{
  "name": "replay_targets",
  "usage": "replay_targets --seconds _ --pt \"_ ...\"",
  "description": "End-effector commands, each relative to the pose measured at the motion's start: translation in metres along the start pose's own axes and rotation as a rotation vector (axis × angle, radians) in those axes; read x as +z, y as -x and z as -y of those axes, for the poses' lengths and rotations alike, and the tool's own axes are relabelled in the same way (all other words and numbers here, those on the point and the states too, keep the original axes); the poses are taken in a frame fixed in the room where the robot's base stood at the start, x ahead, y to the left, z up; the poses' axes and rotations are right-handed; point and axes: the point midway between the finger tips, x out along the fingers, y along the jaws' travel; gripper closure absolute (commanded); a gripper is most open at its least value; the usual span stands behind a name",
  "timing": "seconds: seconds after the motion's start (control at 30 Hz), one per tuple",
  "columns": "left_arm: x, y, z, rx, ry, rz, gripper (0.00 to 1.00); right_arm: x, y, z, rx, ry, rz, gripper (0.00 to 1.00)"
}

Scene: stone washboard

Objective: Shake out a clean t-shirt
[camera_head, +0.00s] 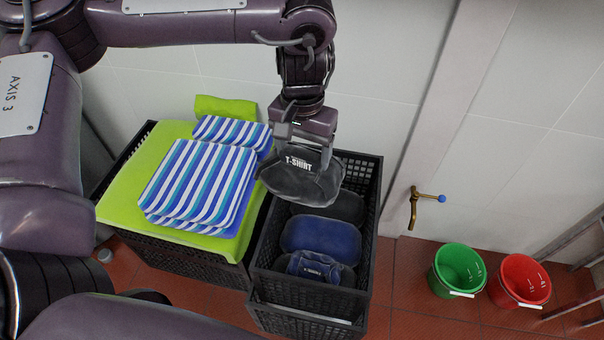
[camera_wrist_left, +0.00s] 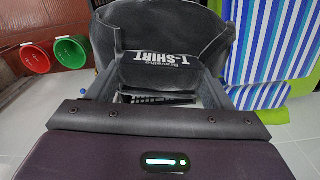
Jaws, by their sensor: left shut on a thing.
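My left gripper (camera_head: 300,150) is shut on a dark grey t-shirt (camera_head: 304,184), folded into a bundle with a white "T-SHIRT" label. The gripper holds it above the right black crate (camera_head: 262,258). In the left wrist view the grey t-shirt (camera_wrist_left: 165,35) hangs between the two fingers (camera_wrist_left: 160,88), its label facing the camera. A folded blue t-shirt (camera_head: 322,238) lies in the crate, with dark folded pieces behind and in front of it. A navy labelled bundle (camera_head: 318,267) lies at the crate's front. My right gripper is not in view.
A left black crate (camera_head: 190,264) carries a lime-green cloth (camera_head: 130,196) and blue-striped folded cloths (camera_head: 200,182). A brass tap (camera_head: 413,207) sticks out of the tiled wall. Green (camera_head: 457,270) and red (camera_head: 520,281) buckets stand on the red tiled floor at right.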

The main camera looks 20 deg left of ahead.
Motion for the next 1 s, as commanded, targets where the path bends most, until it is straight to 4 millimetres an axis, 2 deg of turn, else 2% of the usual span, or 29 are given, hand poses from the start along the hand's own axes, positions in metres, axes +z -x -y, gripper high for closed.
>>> replay_targets --seconds 0.03,0.17,0.4,0.6,0.67,1.0 --pt "-0.002 0.015 0.0 -0.002 0.0 -0.01 0.66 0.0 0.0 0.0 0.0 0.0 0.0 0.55" --pt "-0.002 0.051 0.0 -0.003 -0.001 -0.012 0.66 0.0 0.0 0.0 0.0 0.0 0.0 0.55" --pt "-0.001 0.127 0.0 -0.005 0.002 -0.011 0.66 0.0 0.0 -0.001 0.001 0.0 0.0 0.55" --pt "0.0 0.18 0.0 -0.005 0.002 -0.007 0.66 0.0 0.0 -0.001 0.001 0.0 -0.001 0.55" --pt "0.0 0.18 0.0 -0.001 0.001 0.0 0.66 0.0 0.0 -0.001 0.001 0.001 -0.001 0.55" --pt "0.002 0.076 0.0 0.004 0.0 0.012 0.66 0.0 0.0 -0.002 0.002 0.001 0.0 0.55"
